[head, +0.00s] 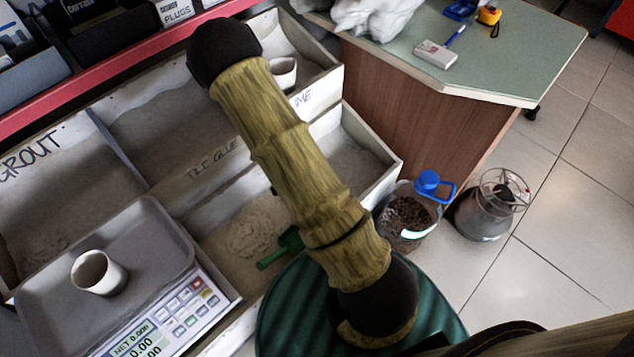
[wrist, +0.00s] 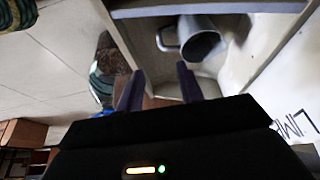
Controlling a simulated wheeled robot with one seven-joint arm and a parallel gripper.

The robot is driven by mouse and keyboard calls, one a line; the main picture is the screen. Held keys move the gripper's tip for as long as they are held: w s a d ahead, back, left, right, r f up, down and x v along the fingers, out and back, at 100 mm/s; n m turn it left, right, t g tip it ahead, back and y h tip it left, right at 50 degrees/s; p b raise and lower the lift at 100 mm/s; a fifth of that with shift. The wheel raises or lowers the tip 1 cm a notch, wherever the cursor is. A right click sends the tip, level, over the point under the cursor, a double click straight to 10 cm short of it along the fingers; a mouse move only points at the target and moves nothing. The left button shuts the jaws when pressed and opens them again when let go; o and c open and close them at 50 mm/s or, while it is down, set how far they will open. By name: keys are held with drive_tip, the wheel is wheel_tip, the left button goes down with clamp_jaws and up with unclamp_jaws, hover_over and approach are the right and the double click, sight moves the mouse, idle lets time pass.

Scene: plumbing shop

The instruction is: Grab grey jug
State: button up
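A grey jug (wrist: 203,42) with a side handle stands in the lime bin (wrist: 262,78), seen near the top of the wrist view. In the head view a pale cup-shaped vessel (head: 283,73), partly covered by my arm, sits in the bin marked LIME; it appears to be the same jug. My gripper (wrist: 160,88) shows in the wrist view with two dark fingers apart and nothing between them. The jug lies beyond the fingertips, up and to the right, not touching them. I cannot make out my gripper in the head view.
A scale tray (head: 160,235) holds a white cup (head: 98,272) at lower left. Bin walls divide the powders. A green-topped counter (head: 520,60) stands at right. A blue-capped bottle (head: 410,215) and a dark wire-topped container (head: 485,210) stand on the tiled floor.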

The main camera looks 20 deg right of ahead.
drive_tip(key=b+x, duration=0.3)
drive_tip(key=x, duration=0.7)
drive_tip(key=shift+f, duration=0.2)
drive_tip(key=b+x, duration=0.2)
drive_tip(key=x, duration=0.4)
drive_tip(key=shift+b, duration=0.4)
drive_tip(key=shift+c, duration=0.3)
drive_tip(key=shift+r, duration=0.1)
clamp_jaws()
